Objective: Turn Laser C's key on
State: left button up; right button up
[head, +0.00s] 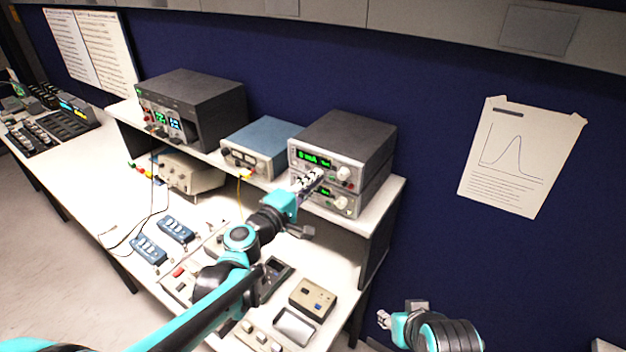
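Two stacked grey instruments stand at the right end of the raised shelf. The upper instrument (345,145) has a green lit display and a knob. The lower instrument (346,203) also has a green display and a knob. No label reading Laser C is legible, and I cannot make out a key. My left gripper (312,180) is in front of the stack's front panels and covers part of them. Its fingertips are too small to tell whether it is open or touching a panel. My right gripper (383,319) is low at the right, off the table, with nothing visible in it.
A blue-topped unit (256,146) and a large dark instrument (190,108) stand left on the shelf (385,205). Below, the white table (115,222) holds blue handsets (149,249), a beige box (312,299) and cables. A graph sheet (520,155) hangs on the blue wall.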

pick_arm(q)
jog(key=shift+o, duration=0.7)
jog(key=v, duration=1.2)
